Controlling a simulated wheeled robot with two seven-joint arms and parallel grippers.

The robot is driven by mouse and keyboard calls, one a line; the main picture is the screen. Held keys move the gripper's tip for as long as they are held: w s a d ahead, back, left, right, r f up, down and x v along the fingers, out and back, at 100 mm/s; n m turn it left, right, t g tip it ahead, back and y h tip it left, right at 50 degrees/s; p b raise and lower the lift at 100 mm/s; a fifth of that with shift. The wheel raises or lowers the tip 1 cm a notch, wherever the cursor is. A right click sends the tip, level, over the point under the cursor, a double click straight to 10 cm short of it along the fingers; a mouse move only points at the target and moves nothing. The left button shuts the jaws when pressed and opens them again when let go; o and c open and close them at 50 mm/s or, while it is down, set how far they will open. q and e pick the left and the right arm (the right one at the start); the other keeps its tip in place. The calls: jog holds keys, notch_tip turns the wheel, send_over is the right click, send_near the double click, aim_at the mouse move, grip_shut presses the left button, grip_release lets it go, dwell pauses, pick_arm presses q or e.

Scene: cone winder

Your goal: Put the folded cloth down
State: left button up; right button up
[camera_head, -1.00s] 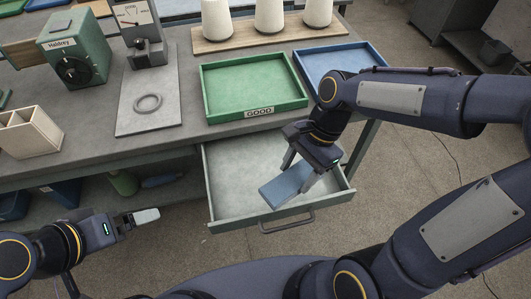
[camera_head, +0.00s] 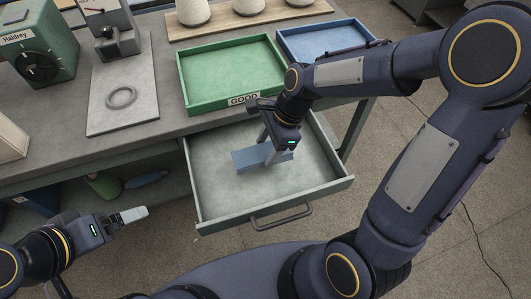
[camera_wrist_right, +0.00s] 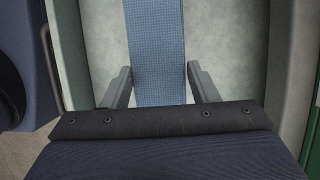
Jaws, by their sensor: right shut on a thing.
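The folded cloth (camera_head: 246,159) is a flat blue woven strip inside the open drawer's outline, towards the drawer's back. My right gripper (camera_head: 268,151) points down and is shut on it. In the right wrist view the cloth (camera_wrist_right: 156,55) runs between the two fingers (camera_wrist_right: 160,83), with the pale drawer floor behind it. I cannot tell whether the cloth touches the floor. The drawer (camera_head: 215,193) is pale inside with green-grey walls. My left gripper (camera_head: 130,215) is away at the lower left, with no object seen in it; its finger gap is unclear.
A green tray (camera_head: 232,107) labelled GOOD and a blue tray (camera_head: 320,48) stand on the bench above the drawer. A grey plate with a ring (camera_head: 121,97) lies to their left. White cones (camera_head: 193,11) stand at the back. The drawer's front part is clear.

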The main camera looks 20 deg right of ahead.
aim_at(266, 153)
jog(key=shift+w+f, duration=0.7)
jog(key=shift+f, duration=0.15)
jog(key=shift+f+b, duration=0.45)
jog(key=shift+f, duration=1.05)
jog(key=shift+f, duration=0.2)
jog(key=o, duration=1)
jog(key=shift+c, duration=0.2)
jog(key=shift+r, duration=0.15)
